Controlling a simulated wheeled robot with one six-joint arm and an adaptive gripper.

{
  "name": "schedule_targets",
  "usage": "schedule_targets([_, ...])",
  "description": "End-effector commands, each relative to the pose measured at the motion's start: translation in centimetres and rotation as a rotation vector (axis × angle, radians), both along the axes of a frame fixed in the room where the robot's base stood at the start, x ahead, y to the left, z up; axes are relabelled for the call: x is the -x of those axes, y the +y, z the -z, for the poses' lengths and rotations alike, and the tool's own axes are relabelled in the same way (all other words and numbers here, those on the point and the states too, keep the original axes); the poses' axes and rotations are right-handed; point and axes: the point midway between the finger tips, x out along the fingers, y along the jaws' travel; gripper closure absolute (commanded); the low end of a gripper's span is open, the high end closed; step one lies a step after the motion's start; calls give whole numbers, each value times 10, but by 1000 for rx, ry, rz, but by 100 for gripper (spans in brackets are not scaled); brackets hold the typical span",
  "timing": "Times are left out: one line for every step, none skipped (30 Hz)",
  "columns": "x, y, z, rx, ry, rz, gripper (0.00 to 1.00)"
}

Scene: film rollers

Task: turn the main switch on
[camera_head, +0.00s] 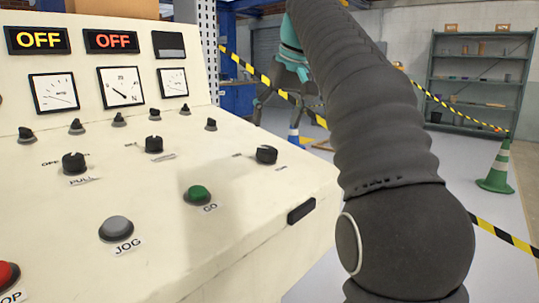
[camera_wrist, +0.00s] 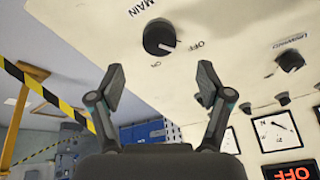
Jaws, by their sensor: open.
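The main switch (camera_wrist: 158,38) is a round black knob on the cream panel, near the top middle of the wrist view. "MAIN", "OFF" and "ON" are printed around it, and its white mark faces the OFF side. In the head view it appears to be the rightmost black knob (camera_head: 266,155). My gripper (camera_wrist: 162,80) is open and empty in the wrist view. Its two fingers are apart, with the knob appearing just beyond and between their tips; I cannot tell the exact gap. The gripper is out of the head view; only my arm shows there.
The cream console (camera_head: 250,225) carries other knobs, a green GO button (camera_head: 197,195), a grey JOG button (camera_head: 116,229) and a red button (camera_head: 7,275). A yellow OFF display (camera_head: 38,40) and a red one (camera_head: 110,41) are lit. A green cone (camera_head: 497,170) and striped tape stand right.

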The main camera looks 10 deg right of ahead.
Motion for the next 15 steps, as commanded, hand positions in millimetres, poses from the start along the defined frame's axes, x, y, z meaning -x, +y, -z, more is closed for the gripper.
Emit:
schedule_targets([-3,1,14,0,3,0,22])
schedule_targets([-5,2,19,0,2,1,22])
schedule_targets([-8,3,26,0,2,1,22])
schedule_targets([-10,4,31,0,3,1,22])
schedule_targets([-12,4,35,0,2,1,22])
schedule_targets([-14,5,41,0,1,2,22])
schedule_targets([-16,6,46,0,2,2,22])
schedule_targets([-18,7,50,0,2,2,22])
schedule_targets([-20,7,54,0,1,2,22])
schedule_targets([-21,7,57,0,0,3,22])
schedule_targets([-23,7,60,0,1,3,22])
schedule_targets([-24,8,63,0,1,3,22])
schedule_targets([-25,8,65,0,1,3,22])
schedule_targets([-26,9,67,0,0,3,22])
schedule_targets([-27,9,69,0,-1,3,22])
